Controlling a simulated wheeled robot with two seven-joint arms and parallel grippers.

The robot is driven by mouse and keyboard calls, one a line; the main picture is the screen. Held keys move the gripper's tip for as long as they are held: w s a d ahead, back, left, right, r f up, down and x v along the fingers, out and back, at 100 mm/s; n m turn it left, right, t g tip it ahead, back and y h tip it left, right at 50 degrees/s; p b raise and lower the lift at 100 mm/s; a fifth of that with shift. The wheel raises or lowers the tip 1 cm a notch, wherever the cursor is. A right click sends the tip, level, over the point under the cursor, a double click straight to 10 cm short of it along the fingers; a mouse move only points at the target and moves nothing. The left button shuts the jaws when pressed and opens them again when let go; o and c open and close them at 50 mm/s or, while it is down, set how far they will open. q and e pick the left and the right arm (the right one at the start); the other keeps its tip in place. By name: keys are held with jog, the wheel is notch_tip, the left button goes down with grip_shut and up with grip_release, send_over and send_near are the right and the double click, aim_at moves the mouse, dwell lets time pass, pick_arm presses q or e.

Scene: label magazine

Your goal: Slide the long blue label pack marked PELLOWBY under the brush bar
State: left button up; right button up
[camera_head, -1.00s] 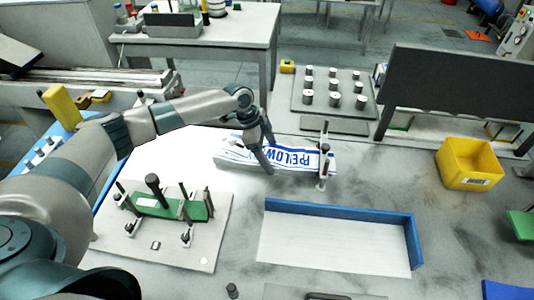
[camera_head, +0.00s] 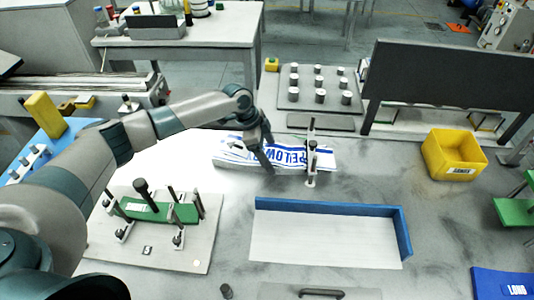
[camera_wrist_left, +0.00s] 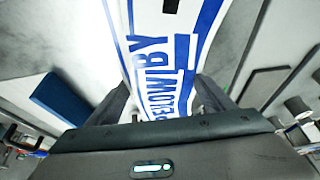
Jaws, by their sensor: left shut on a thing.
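The long blue and white label pack marked PELLOWBY (camera_head: 288,158) lies on the bench in the head view, with its lettering facing up. The brush bar (camera_head: 311,152) stands across its right part on small posts. The pack's right end shows a short way past the bar. My left gripper (camera_head: 259,163) is shut on the pack, left of the bar, and hides some of its print. In the left wrist view the pack (camera_wrist_left: 172,60) runs between the fingers of the left gripper (camera_wrist_left: 165,100). My right gripper is not in view.
A blue-edged tray (camera_head: 404,232) lies in front. A fixture plate with a green block (camera_head: 160,212) is at front left. A pegged plate (camera_head: 318,100) and a dark panel (camera_head: 440,80) stand behind. A yellow bin (camera_head: 453,155) is at right. The bench right of the pack is clear.

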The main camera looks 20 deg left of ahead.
pick_arm(q)
jog(key=shift+d, duration=0.1)
jog(key=o, duration=1.8)
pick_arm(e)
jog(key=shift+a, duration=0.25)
pick_arm(q)
jog(key=shift+a+r, duration=0.2)
jog(key=shift+r, duration=0.15)
jog(key=shift+b+v, duration=2.85)
jog(key=shift+v, duration=5.5)
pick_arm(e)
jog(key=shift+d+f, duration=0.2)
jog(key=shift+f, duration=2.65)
pick_arm(q)
jog(key=shift+s, duration=0.1)
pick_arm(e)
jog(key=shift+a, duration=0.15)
